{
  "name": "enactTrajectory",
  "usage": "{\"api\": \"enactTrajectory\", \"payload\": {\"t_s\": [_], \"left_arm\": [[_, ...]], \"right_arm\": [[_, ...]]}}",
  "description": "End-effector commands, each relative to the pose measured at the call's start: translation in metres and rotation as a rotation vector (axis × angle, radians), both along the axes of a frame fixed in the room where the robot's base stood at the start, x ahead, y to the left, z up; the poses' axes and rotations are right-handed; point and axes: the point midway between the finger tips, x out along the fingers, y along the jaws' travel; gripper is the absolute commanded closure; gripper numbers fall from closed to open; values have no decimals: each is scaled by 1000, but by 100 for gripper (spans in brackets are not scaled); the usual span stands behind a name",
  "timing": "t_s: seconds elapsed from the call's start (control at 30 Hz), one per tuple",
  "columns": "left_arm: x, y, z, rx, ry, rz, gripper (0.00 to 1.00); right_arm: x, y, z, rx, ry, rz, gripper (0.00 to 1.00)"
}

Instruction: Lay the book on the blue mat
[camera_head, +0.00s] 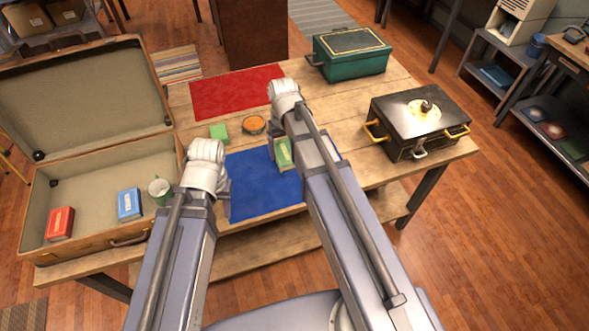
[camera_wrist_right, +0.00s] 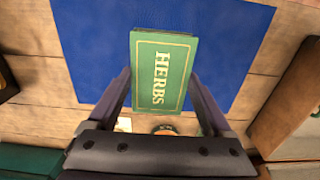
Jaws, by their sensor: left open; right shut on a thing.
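A green book with HERBS on its cover (camera_wrist_right: 162,72) is between the fingers of my right gripper (camera_wrist_right: 161,88), which is shut on it. In the head view the book (camera_head: 284,153) shows beside my right wrist, over the blue mat (camera_head: 255,195). The right wrist view also shows the mat (camera_wrist_right: 235,40) behind the book. I cannot tell whether the book touches the mat. My left gripper (camera_head: 226,186) is open at the mat's left edge, mostly hidden by its wrist.

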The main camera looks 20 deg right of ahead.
Motion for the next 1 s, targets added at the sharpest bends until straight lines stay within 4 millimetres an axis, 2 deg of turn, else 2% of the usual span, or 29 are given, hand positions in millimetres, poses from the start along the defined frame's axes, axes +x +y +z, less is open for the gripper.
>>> {"api": "enactTrajectory", "payload": {"t_s": [0.03,0.1,0.27,0.37,0.77,1.0], "left_arm": [[0,0,-10,0,0,0,57],[0,0,-17,0,0,0,57],[0,0,-15,0,0,0,57],[0,0,-21,0,0,0,57],[0,0,-76,0,0,0,57],[0,0,-78,0,0,0,57]], "right_arm": [[1,0,-10,0,0,0,79],[2,0,-17,0,0,0,79],[2,0,-15,0,0,0,79],[2,0,-21,0,0,0,79],[2,0,-76,0,0,0,79],[2,0,-78,0,0,0,79]]}}
